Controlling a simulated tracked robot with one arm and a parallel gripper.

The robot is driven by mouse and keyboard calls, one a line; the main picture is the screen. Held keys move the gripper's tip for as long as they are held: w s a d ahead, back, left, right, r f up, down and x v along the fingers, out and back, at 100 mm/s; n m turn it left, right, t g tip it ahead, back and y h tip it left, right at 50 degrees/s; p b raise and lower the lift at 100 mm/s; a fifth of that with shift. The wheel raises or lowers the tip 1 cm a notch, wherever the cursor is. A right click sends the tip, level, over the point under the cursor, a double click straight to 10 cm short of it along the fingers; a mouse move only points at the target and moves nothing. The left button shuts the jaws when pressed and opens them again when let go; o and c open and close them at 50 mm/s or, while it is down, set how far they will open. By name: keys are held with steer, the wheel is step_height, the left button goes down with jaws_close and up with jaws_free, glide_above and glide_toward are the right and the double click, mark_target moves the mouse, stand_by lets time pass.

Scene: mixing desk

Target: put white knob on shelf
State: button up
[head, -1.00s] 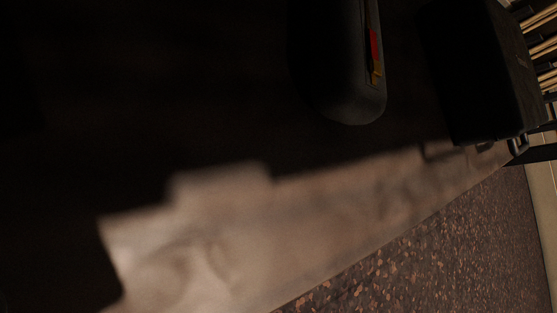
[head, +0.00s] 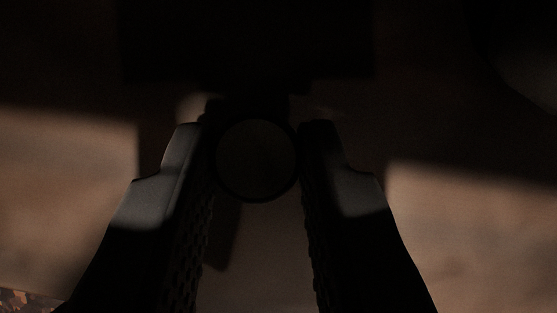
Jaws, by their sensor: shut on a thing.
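My gripper (head: 257,150) reaches up from the bottom of the head view, its two ridged fingers in deep shadow. It is shut on a round knob (head: 257,160), which sits between the fingertips with its flat round face toward me. A dark rim rings its dim brownish face. The shadow hides its true colour, so I cannot tell whether it is white. I cannot make out a shelf in this view.
A brown, wood-like surface (head: 455,225) lies below, partly lit at left and right. A very dark blocky shape (head: 245,40) fills the top middle, either an object or a shadow. A dark rounded thing (head: 530,65) is at the upper right. Speckled floor (head: 25,300) shows at bottom left.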

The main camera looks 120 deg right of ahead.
steer(key=shift+f+b, duration=0.4)
steer(key=shift+f, duration=0.45)
steer(key=shift+r, duration=0.1)
steer(key=o, duration=1)
steer(key=shift+c, duration=0.2)
steer(key=p+v, duration=0.3)
steer(key=v, duration=0.9)
steer(key=shift+p, duration=0.3)
steer(key=shift+a, duration=0.1)
